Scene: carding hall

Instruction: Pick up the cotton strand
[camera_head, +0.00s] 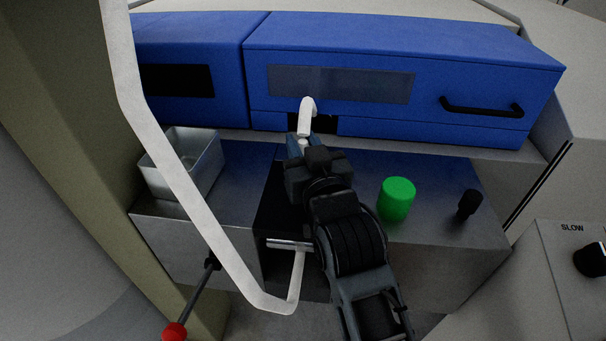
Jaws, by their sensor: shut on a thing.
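A white cotton strand (306,116) shows as a short curled piece in front of the dark opening in the blue machine. My gripper (301,142) is shut on the lower end of this piece. A long white band (190,190) runs from the top left down across the front, bends at the bottom and rises to a metal bar (289,245) beside my arm. My arm and gripper hide what lies between the band and the short piece, so I cannot tell whether they join.
A blue machine cover (400,60) with a black handle (480,107) stands behind. A metal tin (205,160) sits at left. A green knob (397,198) and a black knob (468,203) stand right of my arm. A red-tipped lever (175,331) sticks out at lower left.

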